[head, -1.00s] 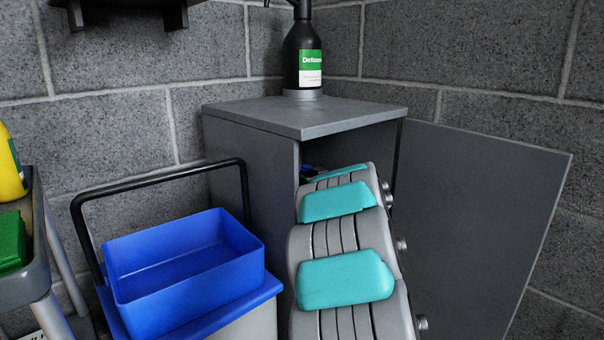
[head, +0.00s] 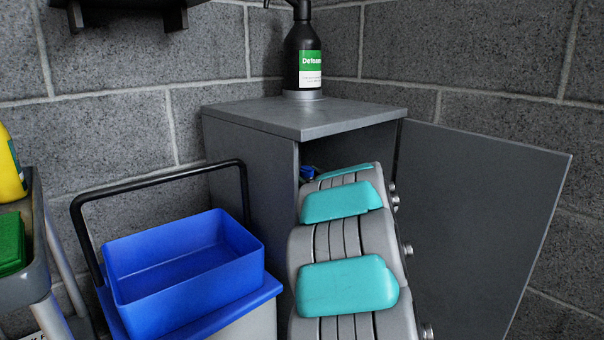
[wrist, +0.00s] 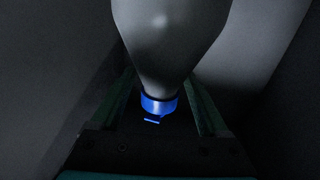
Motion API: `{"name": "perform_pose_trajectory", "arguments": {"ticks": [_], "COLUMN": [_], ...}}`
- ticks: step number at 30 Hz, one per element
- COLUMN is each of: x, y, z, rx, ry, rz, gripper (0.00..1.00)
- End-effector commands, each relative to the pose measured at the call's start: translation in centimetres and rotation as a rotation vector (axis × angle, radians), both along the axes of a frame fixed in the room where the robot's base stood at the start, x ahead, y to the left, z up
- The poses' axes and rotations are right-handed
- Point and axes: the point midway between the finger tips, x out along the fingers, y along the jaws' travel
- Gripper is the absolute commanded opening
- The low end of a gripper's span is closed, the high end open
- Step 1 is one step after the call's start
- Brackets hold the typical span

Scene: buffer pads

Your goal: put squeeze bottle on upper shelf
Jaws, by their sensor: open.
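In the wrist view a pale grey bottle (wrist: 170,40) with a blue collar (wrist: 158,105) fills the upper middle; it looks like the squeeze bottle. My gripper (wrist: 160,80) is open, with one finger on each side of the bottle's neck end. I cannot tell whether either finger touches it. In the head view my arm reaches into the open grey cabinet (head: 250,175), and my gripper is hidden inside. A small blue part (head: 307,172) shows at the cabinet opening beside my arm. No upper shelf inside the cabinet can be made out.
The cabinet door (head: 480,220) stands open to the right. A black pump bottle (head: 303,60) stands on the cabinet top. A blue bin (head: 185,265) with a black handle is at the left. A dark wall shelf (head: 125,15) is at the upper left. The cabinet interior is tight and dark.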

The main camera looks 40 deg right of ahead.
Motion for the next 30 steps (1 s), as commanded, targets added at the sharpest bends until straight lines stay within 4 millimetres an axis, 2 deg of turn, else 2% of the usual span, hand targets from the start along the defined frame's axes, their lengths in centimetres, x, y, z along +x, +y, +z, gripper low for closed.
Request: {"name": "perform_pose_trajectory", "arguments": {"ticks": [9, 15, 21, 30], "x": [-6.5, -9.1, -9.9, -9.8], "y": [1.1, 1.6, 1.9, 1.9], "z": [0.0, -0.1, -0.1, -0.1], "rx": [0.002, 0.002, 0.002, 0.000], "ry": [0.001, 0.002, 0.001, 0.002], "rz": [-0.005, -0.002, 0.000, -0.002], "gripper": [0.78, 0.78, 0.78, 0.78]}}
